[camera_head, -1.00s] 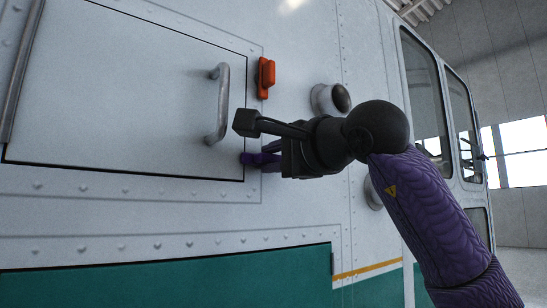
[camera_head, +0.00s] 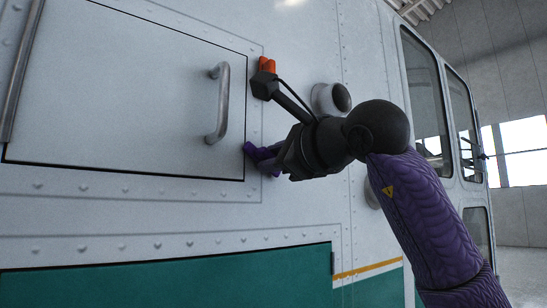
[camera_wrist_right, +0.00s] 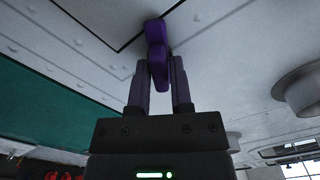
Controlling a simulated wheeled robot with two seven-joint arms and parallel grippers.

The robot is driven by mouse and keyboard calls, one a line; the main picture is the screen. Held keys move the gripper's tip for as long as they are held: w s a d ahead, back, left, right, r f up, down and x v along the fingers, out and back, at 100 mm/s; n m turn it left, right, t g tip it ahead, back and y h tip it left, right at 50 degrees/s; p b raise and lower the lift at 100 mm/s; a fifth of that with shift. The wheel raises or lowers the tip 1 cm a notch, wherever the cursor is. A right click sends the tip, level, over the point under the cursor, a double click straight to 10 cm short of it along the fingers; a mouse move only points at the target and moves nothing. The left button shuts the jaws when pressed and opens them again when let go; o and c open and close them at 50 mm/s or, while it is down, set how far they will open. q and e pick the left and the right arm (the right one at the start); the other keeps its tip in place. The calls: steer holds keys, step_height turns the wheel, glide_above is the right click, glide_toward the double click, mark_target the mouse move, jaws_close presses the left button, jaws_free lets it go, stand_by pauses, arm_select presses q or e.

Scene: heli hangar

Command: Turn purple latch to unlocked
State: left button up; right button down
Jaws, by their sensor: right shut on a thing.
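The purple latch (camera_head: 252,150) sits at the lower right corner of the hatch panel (camera_head: 120,90), tilted in the head view. In the right wrist view the purple latch (camera_wrist_right: 157,50) stands between the two fingers. My right gripper (camera_head: 266,158) is shut on it; it also shows in the right wrist view (camera_wrist_right: 158,78). The fingers hide part of the latch in the head view. An orange latch (camera_head: 267,65) sits higher on the panel's right edge, partly covered by my wrist camera part. My left gripper is not in view.
A metal handle (camera_head: 221,102) stands out from the hatch panel left of my gripper. A round fitting (camera_head: 328,98) sticks out of the helicopter wall above my wrist. Cabin windows (camera_head: 425,95) lie to the right.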

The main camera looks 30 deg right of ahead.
steer(key=m, duration=1.1)
steer(key=shift+f+m+b, duration=0.1)
steer(key=shift+m+b, duration=0.2)
stand_by(0.5)
steer(key=c, duration=0.6)
jaws_free()
steer(key=shift+s, duration=0.1)
